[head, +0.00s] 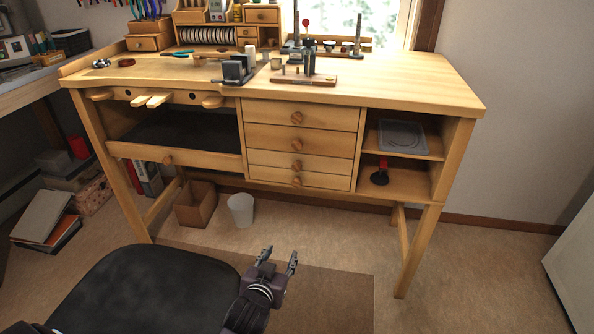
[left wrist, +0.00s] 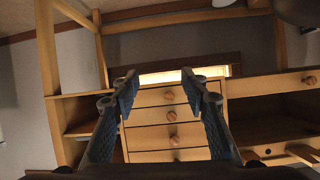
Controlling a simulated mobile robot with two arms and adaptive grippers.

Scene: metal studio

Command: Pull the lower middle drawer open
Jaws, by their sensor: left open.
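The wooden workbench has a middle stack of drawers with round knobs, all closed in the head view. The lower middle drawer (head: 275,158), third from the top, sits just above the bottom drawer (head: 270,173); its round knob (head: 297,164) faces me. My left gripper (head: 280,256) is open and empty, in front of and below the stack, well apart from it. The left wrist view is upside down. There the open fingers (left wrist: 157,80) frame the drawer stack, and the lower middle drawer (left wrist: 150,116) shows between them. My right gripper is not in view.
A black stool seat (head: 150,290) stands in front of the bench at the left. Under the bench are a cardboard box (head: 195,207) and a white bin (head: 241,210). Open shelves (head: 408,185) are right of the drawers. Tools stand on the benchtop (head: 400,80).

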